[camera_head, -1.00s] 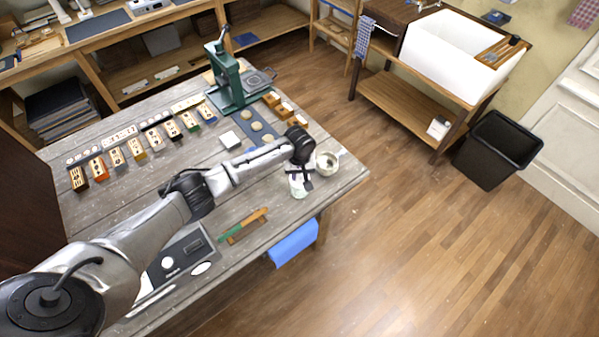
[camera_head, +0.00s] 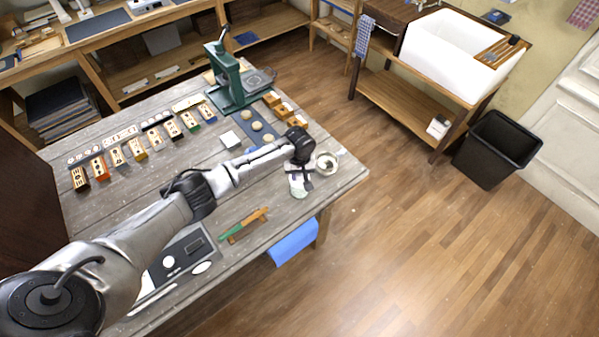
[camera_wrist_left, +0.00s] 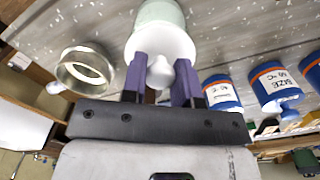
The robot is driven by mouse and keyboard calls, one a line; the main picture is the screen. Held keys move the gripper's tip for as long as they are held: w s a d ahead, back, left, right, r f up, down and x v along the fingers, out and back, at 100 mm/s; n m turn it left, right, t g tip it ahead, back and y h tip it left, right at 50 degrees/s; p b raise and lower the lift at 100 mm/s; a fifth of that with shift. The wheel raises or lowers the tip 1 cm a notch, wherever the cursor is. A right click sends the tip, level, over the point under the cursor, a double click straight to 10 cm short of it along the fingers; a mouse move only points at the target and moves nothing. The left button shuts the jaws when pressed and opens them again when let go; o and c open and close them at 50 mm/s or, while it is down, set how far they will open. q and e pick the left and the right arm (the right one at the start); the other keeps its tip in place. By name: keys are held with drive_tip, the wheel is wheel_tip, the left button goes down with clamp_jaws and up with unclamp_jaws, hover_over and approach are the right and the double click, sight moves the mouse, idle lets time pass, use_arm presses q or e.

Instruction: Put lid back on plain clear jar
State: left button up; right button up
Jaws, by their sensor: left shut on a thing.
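My left gripper (camera_head: 301,170) is over the near right corner of the workbench, pointing down. In the left wrist view its purple fingers (camera_wrist_left: 161,78) are shut on the knob of a white round lid (camera_wrist_left: 160,44). The jar (camera_wrist_left: 160,12), pale green in its visible part, is directly beyond the lid, in line with it. In the head view the jar (camera_head: 299,188) stands on the bench below the gripper, partly covered by it. I cannot tell whether the lid rests on the rim or hovers just above it. My right gripper is not in view.
A metal cup (camera_head: 327,163) stands close to the right of the jar; it also shows in the wrist view (camera_wrist_left: 86,68). Several blue labelled containers (camera_wrist_left: 222,94) are on the other side. A green-handled tool (camera_head: 242,226) lies nearer. The bench edge is close.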

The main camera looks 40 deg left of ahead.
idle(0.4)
use_arm(q)
drive_tip(key=o, duration=1)
drive_tip(key=shift+o, duration=0.2)
drive_tip(key=o, duration=0.4)
drive_tip(key=shift+r, duration=0.1)
